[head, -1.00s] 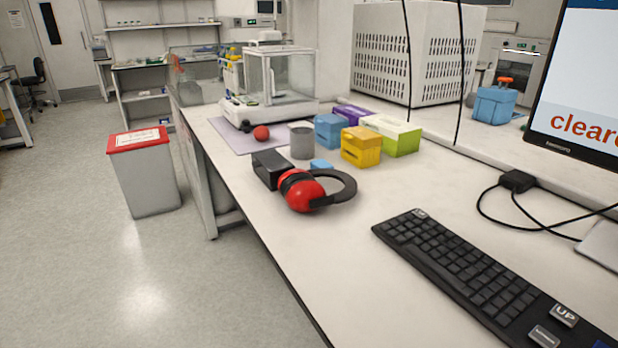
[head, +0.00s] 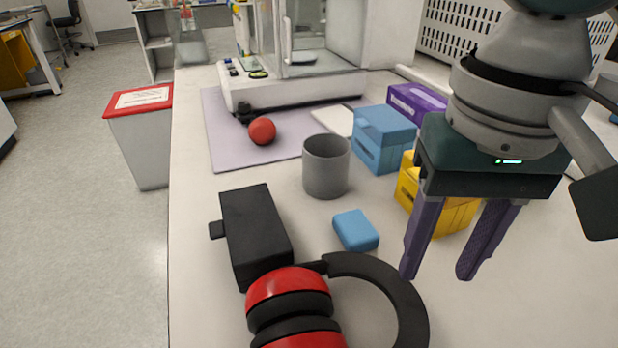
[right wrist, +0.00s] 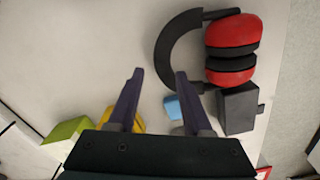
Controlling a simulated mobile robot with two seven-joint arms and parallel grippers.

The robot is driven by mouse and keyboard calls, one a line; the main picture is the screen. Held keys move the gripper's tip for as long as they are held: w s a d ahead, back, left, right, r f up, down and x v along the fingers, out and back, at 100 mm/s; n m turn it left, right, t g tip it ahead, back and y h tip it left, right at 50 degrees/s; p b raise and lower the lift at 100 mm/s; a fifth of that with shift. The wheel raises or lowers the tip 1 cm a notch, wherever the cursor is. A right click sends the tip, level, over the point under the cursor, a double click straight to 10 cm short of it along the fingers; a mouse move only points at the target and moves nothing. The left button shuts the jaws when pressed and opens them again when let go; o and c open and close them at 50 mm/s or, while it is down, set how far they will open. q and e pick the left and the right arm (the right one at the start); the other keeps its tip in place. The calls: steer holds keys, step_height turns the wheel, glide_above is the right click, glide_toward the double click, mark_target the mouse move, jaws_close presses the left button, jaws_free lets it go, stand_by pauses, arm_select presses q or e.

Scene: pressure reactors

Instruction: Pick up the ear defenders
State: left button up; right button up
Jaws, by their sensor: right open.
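The ear defenders (head: 290,300) have red cups and a black headband and lie on the bench at the bottom of the head view, partly cut off by its edge. In the right wrist view the ear defenders (right wrist: 231,50) lie at the upper right with the headband curving left. My right gripper (head: 436,274) is open and empty, with purple fingers pointing down. It hangs over the bench to the right of the headband in the head view, apart from it. In the right wrist view its fingertips (right wrist: 159,73) are left of and below the headband. My left gripper is not in view.
A black box (head: 254,235) stands right against the cups. A small blue block (head: 356,230), a grey cup (head: 326,166), a blue box (head: 385,138) and a yellow box (head: 408,180) stand beyond. A red ball (head: 262,131) lies on a mat before the balance (head: 300,92).

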mark_target(416, 313)
steer(key=f, duration=0.2)
steer(key=s+f, duration=0.1)
steer(key=f, duration=0.1)
steer(key=shift+a+b, duration=0.1)
steer(key=shift+b, duration=0.25)
step_height(416, 313, down, 6)
steer(key=shift+w+a+r+b, duration=0.1)
steer(key=shift+w+r+b, duration=0.05)
steer(key=shift+b, duration=0.45)
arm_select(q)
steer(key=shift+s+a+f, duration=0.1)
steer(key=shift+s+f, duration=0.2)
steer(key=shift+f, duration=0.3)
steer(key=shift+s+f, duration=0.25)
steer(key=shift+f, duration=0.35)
arm_select(e)
jaws_close()
